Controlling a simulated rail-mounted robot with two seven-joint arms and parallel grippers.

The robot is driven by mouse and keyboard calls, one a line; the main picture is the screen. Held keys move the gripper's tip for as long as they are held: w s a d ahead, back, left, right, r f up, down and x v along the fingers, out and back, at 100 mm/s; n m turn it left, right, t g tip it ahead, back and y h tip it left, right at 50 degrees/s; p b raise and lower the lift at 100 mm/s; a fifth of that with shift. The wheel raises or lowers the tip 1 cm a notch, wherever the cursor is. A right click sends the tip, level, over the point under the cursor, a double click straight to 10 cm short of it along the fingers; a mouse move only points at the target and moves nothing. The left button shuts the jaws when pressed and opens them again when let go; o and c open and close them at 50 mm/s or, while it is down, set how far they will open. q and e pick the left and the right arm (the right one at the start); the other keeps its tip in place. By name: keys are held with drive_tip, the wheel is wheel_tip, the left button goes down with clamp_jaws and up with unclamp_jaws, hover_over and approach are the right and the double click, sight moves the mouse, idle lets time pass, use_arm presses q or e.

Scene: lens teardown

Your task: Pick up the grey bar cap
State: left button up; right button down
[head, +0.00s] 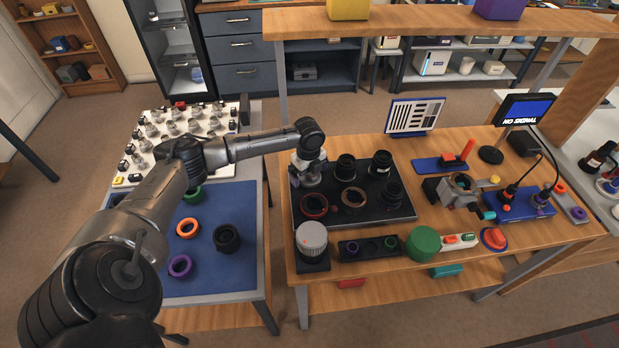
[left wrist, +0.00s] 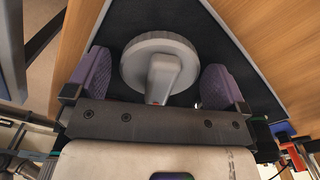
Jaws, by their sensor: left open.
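The grey bar cap (left wrist: 160,58) is a round grey disc with a raised bar across it. In the left wrist view it lies on the black mat (left wrist: 235,62), between the two purple fingers of my left gripper (left wrist: 157,80). The fingers are open, with a gap on each side of the cap. In the head view my left gripper (head: 309,168) is over the far left part of the black mat (head: 385,216) and hides most of the cap. My right gripper is not in view.
On the mat, a red ring (head: 314,206), a brown ring (head: 354,198) and black lens barrels (head: 381,163) stand close by. A ribbed grey cylinder (head: 312,238) stands at the table's front left. A blue mat (head: 215,205) with several rings lies on the left table.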

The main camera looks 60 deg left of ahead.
use_arm(q)
drive_tip(key=c, duration=0.8)
drive_tip(key=shift+r, duration=0.15)
